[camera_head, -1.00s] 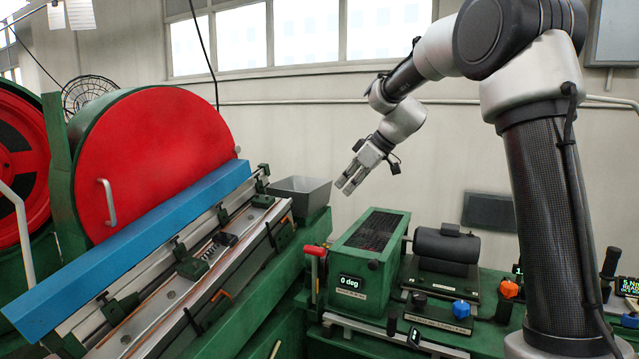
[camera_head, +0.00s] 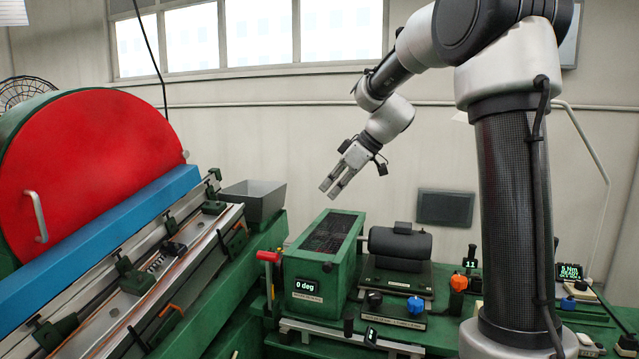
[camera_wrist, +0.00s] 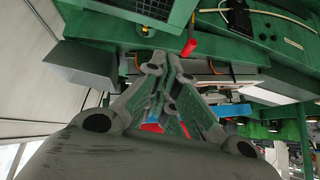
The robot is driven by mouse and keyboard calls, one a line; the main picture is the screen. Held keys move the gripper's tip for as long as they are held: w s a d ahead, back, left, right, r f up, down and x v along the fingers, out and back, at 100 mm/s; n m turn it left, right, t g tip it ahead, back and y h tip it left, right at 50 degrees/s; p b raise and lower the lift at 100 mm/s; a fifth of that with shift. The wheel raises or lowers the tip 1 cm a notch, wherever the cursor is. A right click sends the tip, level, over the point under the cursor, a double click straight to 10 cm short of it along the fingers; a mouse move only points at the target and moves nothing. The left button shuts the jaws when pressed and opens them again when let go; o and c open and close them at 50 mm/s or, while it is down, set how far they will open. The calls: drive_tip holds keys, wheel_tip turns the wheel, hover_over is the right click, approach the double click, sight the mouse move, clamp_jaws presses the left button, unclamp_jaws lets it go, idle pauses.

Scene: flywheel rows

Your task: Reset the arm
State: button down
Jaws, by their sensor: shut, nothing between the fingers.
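My gripper (camera_head: 334,190) hangs in the air in the head view, above and behind the green box with the "0 deg" display (camera_head: 307,287). Its fingers point down and to the left. In the wrist view the fingers (camera_wrist: 172,62) come together at their tips with nothing held between them. The arm is bent, with its upper part crossing the top right of the head view. The gripper touches nothing that I can see.
A red wheel (camera_head: 82,168) in a green housing stands at the left, with a blue bar (camera_head: 105,226) and a sloping rail. A grey bin (camera_head: 252,199) sits beside the rail. A dark cylinder (camera_head: 399,246) and knobs stand on the bench.

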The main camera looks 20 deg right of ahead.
drive_tip(key=shift+d, duration=0.1)
idle(0.4)
drive_tip(key=s+d+f+m+g+h, duration=0.1)
drive_tip(key=s+d+f+m, duration=0.1)
drive_tip(key=s+f+m, duration=0.3)
drive_tip(key=s+d+f+m+g+h, duration=0.1)
drive_tip(key=s+d+m+h, duration=0.1)
drive_tip(key=s+m, duration=0.3)
drive_tip(key=s+d+t+h, duration=0.1)
drive_tip(key=s+d, duration=0.1)
drive_tip(key=s, duration=0.9)
drive_tip(key=s+d+h, duration=0.1)
drive_tip(key=s+h, duration=0.1)
drive_tip(key=s, duration=1)
drive_tip(key=shift+s+d+r+m+t, duration=0.25)
drive_tip(key=shift+d+r+m+t, duration=0.1)
drive_tip(key=shift+m+t, duration=0.05)
